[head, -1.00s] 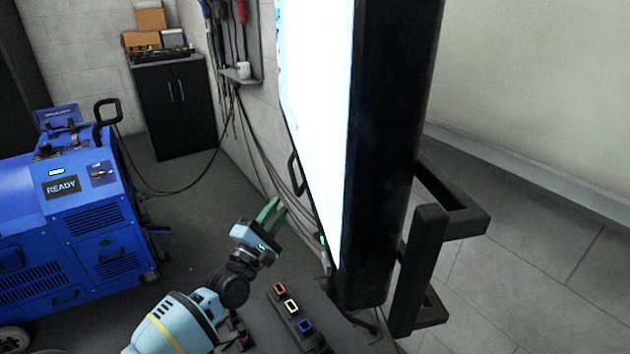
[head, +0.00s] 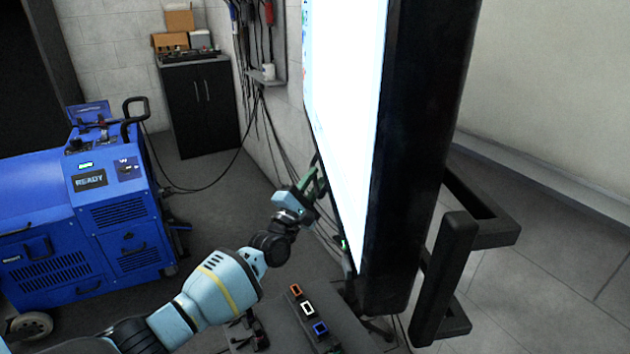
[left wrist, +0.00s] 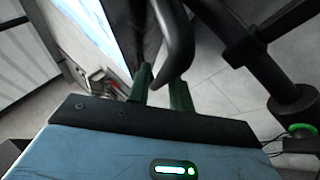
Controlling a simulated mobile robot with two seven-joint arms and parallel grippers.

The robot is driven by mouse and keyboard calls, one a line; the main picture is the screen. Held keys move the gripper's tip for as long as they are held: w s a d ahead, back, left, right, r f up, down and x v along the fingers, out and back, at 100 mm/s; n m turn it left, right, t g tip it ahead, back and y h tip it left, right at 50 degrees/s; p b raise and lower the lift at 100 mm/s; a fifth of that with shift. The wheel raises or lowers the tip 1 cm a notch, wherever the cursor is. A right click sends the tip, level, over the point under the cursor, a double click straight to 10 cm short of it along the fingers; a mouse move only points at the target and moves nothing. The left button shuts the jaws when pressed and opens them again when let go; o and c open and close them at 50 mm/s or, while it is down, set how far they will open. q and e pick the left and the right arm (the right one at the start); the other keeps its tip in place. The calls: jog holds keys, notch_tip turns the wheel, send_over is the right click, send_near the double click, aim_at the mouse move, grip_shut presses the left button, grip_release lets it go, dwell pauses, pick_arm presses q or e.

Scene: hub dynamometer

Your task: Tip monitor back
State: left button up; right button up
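The monitor (head: 425,150) stands nearly edge-on in the head view, its bright screen (head: 345,110) facing left and its thick black side facing me. A black handle shows close up in the left wrist view (left wrist: 176,45). My left gripper (head: 314,182) is at the screen side of the monitor, near its lower left edge. In the left wrist view its green fingers (left wrist: 160,90) are apart, with the handle's curved lower end between their tips. I cannot tell whether they touch it. My right gripper is out of view.
A black bracket frame (head: 455,270) juts from the monitor's right side. Below is a grey surface with coloured square frames (head: 308,308). A blue machine (head: 80,215) marked READY stands left, and a black cabinet (head: 200,105) behind. Cables (head: 275,150) hang along the wall.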

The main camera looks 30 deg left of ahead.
pick_arm(q)
jog(key=shift+w+r, duration=0.1)
jog(key=shift+w, duration=0.15)
jog(key=shift+c, duration=0.4)
grip_shut()
